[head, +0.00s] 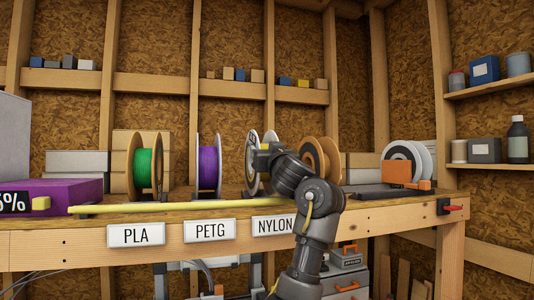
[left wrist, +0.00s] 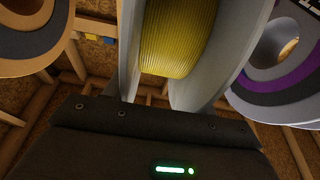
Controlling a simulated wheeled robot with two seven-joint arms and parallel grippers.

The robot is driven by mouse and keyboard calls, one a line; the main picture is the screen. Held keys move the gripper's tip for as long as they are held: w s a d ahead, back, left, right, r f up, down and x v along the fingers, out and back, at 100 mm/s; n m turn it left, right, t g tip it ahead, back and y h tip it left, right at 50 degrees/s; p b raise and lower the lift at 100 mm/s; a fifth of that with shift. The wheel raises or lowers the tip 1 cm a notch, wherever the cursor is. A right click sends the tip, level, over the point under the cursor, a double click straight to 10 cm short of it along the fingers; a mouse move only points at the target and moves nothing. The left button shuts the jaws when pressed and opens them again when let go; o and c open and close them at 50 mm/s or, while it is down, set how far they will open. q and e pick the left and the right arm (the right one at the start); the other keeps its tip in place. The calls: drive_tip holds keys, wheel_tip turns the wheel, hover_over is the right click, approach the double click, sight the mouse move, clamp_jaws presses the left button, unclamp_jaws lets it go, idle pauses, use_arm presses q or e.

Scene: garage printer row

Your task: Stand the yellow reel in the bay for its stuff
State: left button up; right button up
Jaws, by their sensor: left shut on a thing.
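The yellow reel (head: 251,152) has pale grey flanges and a yellow winding. It is upright behind the NYLON label (head: 273,226), between the purple reel and the brown reel. I cannot tell whether its rim touches the bench top. My left gripper (head: 262,160) is shut on it from the near right side, and my arm hides part of it. In the left wrist view the yellow reel (left wrist: 178,40) fills the space just beyond the dark gripper body. The PLA label (head: 142,236) and PETG label (head: 211,230) are to the left. My right gripper is not in view.
A green reel (head: 143,163) stands behind PLA and a purple reel (head: 209,163) behind PETG. A brown reel (head: 326,150) stands right of the yellow one, partly behind my arm. White-flanged reels (head: 402,153) with an orange part are farther right. A yellow strip (head: 165,206) runs along the front.

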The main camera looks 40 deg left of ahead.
use_arm(q)
drive_tip(key=shift+f, duration=0.2)
drive_tip(key=shift+f+b, duration=0.4)
drive_tip(key=shift+b, duration=0.1)
drive_tip(key=shift+f, duration=0.2)
drive_tip(key=o, duration=2)
drive_tip(key=shift+r, duration=0.1)
